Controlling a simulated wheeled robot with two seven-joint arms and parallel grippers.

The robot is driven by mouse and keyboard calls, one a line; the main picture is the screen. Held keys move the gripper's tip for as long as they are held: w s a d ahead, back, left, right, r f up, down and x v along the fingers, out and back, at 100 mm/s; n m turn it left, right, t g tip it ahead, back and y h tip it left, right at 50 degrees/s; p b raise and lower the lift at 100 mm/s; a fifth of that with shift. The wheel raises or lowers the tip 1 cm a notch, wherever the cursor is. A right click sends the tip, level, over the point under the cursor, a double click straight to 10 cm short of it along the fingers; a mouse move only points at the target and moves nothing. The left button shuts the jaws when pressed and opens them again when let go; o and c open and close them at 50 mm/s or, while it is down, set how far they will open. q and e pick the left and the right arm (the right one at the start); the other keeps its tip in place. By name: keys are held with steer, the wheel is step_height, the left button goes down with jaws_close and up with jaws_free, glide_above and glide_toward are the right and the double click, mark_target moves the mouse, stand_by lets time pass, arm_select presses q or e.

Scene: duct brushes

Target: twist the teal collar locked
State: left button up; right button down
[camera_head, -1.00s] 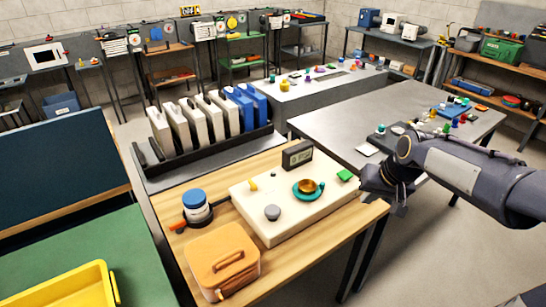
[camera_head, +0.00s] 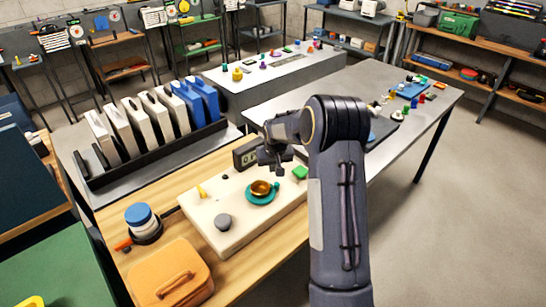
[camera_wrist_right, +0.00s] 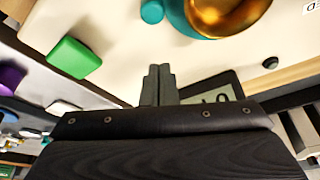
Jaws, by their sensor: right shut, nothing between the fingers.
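The teal collar (camera_head: 262,192) lies flat on the cream board (camera_head: 222,246), around a gold cup-shaped part, with a small teal knob at its right edge. In the right wrist view the teal collar (camera_wrist_right: 178,14) shows only partly at the top, with the gold part (camera_wrist_right: 222,14) cut off by the edge. My right gripper (camera_head: 277,168) is above the board, just behind the collar and apart from it. In the right wrist view its fingertips (camera_wrist_right: 159,68) are together with nothing between them. My left gripper is not in view.
A dark display box (camera_head: 245,153) stands at the board's back edge. A green block (camera_head: 300,172), a grey knob (camera_head: 224,222) and a yellow piece (camera_head: 201,191) are on the board. An orange case (camera_head: 170,274) and a blue-lidded jar (camera_head: 140,217) stand on the wooden table to the left.

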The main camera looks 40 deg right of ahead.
steer(key=shift+s+a+f, duration=0.1)
steer(key=shift+s+f, duration=0.05)
steer(key=shift+f, duration=0.2)
steer(key=s, duration=0.1)
steer(key=s+a+p, duration=0.1)
steer(key=shift+s+a, duration=0.1)
steer(key=shift+s, duration=0.3)
steer(key=shift+s+f, duration=0.1)
